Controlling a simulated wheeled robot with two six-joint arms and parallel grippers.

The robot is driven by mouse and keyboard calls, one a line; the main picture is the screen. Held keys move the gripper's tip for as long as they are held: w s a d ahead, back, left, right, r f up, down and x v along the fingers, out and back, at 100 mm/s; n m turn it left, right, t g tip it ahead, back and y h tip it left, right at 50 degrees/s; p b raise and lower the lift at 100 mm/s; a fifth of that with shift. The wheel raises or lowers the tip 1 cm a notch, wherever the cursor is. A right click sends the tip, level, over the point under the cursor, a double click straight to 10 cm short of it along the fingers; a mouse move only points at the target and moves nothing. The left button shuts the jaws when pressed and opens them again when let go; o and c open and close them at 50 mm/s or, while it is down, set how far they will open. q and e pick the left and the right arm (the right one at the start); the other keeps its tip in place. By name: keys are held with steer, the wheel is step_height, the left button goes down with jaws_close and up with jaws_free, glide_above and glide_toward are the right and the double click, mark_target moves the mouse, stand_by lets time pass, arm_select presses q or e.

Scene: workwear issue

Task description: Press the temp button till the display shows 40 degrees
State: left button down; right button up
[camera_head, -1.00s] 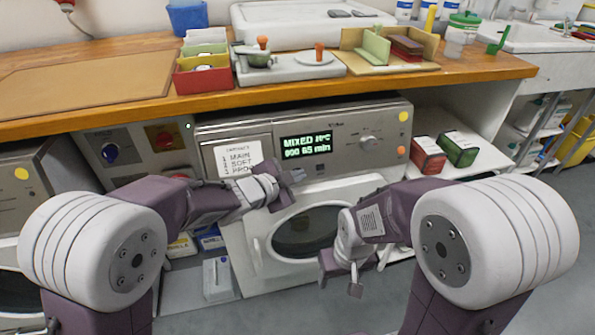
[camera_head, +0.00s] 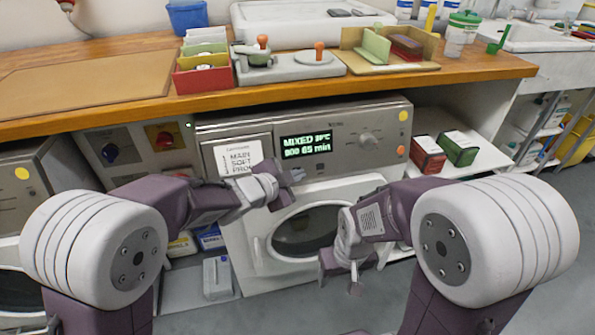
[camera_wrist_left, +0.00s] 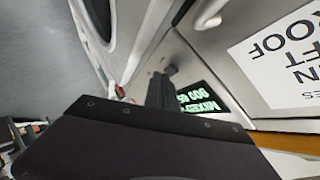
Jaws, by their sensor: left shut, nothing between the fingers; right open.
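The washer's dark display (camera_head: 306,145) glows green in the head view. It reads "MIXED", a blurred temperature, and "65 min" below. It also shows upside down in the left wrist view (camera_wrist_left: 198,98). My left gripper (camera_head: 294,174) is shut and empty, just below the display at the lower edge of the control panel. In the left wrist view its dark fingers (camera_wrist_left: 160,88) stand close to the panel beside the display. The temp button cannot be made out, and contact cannot be told. My right gripper (camera_head: 340,276) is open and empty, low before the washer door (camera_head: 308,232).
A round dial (camera_head: 366,139) sits right of the display. A white printed card (camera_head: 238,157) is on the panel's left. The wooden worktop (camera_head: 480,72) overhangs above. Red (camera_head: 427,155) and green (camera_head: 459,149) boxes stand on the right shelf.

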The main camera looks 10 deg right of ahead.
arm_select(q)
steer(key=shift+s+r, duration=0.15)
steer(key=shift+s, duration=0.3)
arm_select(e)
steer(key=shift+f, duration=0.1)
arm_select(q)
steer(key=s, duration=0.1)
steer(key=s+r+b, duration=0.1)
steer(key=s, duration=0.2)
steer(key=shift+s+d+r, duration=0.1)
steer(key=shift+s+r, duration=0.15)
steer(key=shift+s, duration=0.15)
arm_select(e)
steer(key=shift+f, duration=0.65)
stand_by(0.5)
jaws_close()
stand_by(1.5)
